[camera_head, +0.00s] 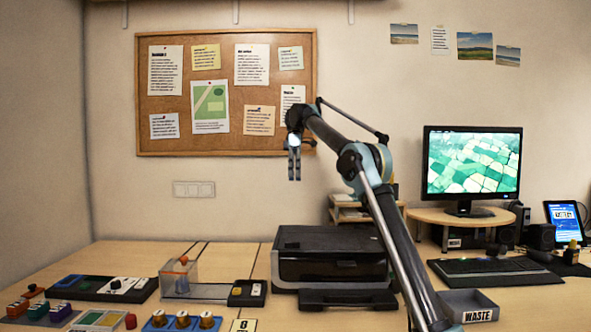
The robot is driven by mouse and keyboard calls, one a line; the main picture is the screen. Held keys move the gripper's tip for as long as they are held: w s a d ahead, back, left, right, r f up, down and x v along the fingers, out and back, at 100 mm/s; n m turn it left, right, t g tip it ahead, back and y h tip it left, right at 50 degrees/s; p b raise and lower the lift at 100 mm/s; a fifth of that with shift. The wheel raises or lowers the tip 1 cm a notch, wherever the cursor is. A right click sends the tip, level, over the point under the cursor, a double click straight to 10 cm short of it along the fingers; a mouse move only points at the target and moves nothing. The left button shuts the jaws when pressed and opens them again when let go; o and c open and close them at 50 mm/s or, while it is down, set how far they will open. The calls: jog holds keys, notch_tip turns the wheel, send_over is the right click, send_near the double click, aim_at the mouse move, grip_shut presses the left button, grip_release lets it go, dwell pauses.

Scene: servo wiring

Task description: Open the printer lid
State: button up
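The black printer (330,270) stands on the desk near the middle. Its flat top lid (318,238) is down. The right side of the printer is partly hidden behind my arm.
The monitor (472,165) stands on a riser behind. A small shelf (348,210) is behind the printer.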

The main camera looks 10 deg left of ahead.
jog(key=shift+v, duration=1.6)
jog(key=shift+s, duration=0.1)
